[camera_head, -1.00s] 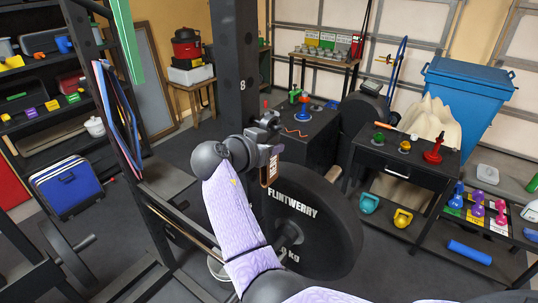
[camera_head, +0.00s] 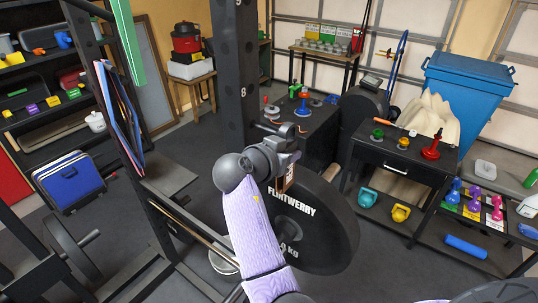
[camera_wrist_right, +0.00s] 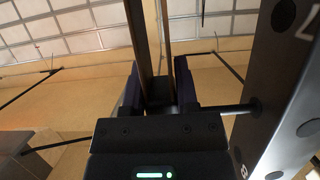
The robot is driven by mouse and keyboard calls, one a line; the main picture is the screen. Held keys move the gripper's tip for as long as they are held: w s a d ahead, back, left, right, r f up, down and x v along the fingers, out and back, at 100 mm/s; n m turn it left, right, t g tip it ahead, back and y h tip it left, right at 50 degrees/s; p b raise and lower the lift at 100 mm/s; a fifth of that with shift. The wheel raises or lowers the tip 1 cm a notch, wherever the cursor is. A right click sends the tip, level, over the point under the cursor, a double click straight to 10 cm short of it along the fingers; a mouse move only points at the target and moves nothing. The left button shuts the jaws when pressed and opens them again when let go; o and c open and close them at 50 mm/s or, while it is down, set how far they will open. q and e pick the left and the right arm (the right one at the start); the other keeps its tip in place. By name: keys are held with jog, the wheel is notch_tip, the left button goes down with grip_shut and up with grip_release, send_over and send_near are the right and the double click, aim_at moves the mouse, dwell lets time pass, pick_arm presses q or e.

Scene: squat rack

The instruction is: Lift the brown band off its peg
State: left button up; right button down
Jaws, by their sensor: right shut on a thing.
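The brown band (camera_wrist_right: 140,45) shows in the right wrist view as dark brown strips running up between the two fingers. My right gripper (camera_wrist_right: 160,95) is shut on it. A dark peg (camera_wrist_right: 228,107) runs from the rack upright (camera_wrist_right: 275,90) to beside the fingers; its far end is hidden, so I cannot tell whether the band still loops around it. In the head view my right gripper (camera_head: 286,131) is just right of the rack upright (camera_head: 234,75). A small brown piece with a pale mark shows below the wrist; I cannot tell whether it is the band. My left gripper is not seen.
A green band (camera_head: 127,40) and blue and red bands (camera_head: 118,110) hang at the left. A black weight plate (camera_head: 335,225) stands below my right arm. A dark table (camera_head: 408,155) with small weights and a blue bin (camera_head: 465,95) are at the right.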

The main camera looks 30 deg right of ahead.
jog(key=shift+s+d+r+p, duration=0.1)
jog(key=shift+s+d+p, duration=0.2)
jog(key=shift+s, duration=0.3)
jog(key=s+d+p, duration=0.2)
jog(key=s, duration=0.3)
jog(key=shift+s+p, duration=0.3)
jog(key=shift+s, duration=0.05)
jog(key=shift+d, duration=0.1)
